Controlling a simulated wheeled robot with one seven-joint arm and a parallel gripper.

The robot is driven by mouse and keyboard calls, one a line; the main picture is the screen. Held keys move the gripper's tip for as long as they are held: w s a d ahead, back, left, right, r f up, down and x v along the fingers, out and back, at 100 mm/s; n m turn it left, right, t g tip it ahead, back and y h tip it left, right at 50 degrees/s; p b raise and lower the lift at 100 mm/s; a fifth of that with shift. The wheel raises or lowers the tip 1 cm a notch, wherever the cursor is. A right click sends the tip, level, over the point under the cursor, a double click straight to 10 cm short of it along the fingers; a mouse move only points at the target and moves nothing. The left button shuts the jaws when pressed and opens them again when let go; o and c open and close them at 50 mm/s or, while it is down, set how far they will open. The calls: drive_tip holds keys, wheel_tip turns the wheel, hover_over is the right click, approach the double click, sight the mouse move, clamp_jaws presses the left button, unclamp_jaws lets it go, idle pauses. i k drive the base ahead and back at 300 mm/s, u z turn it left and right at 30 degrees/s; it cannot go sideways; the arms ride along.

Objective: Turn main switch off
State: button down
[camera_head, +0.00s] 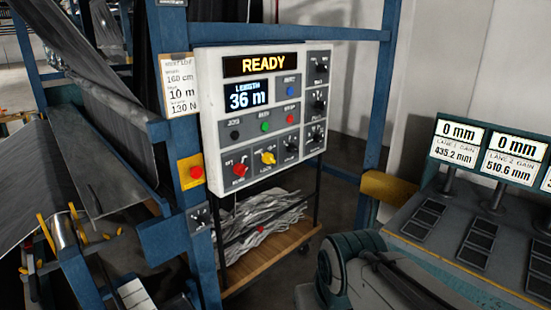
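A white control panel (262,110) hangs on a blue frame, with a lit READY sign (263,65) and a display (247,96) reading LENGTH 36 m. At its lower left is a red rotary knob (239,170); its small labels are too blurred to read surely. A yellow knob (268,158), marked LOCK, sits to its right. No label clearly reads main switch. Another small dark rotary switch (199,217) is on the blue post, below a red button (196,172) on a yellow box. My gripper's fingertips are not in view.
Black knobs (320,68) line the panel's right side. A wooden-decked cart (272,254) with crumpled grey material stands below. Grey sheet rolls (92,152) are at left. A console (485,235) with lit displays is at right. The space before the panel looks clear.

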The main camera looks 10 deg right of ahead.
sight(239, 169)
drive_tip(key=z, duration=0.25)
drive_tip(key=k, duration=0.35)
drive_tip(key=u, duration=0.85)
drive_tip(key=i, duration=1.15)
drive_tip(key=z, duration=0.7)
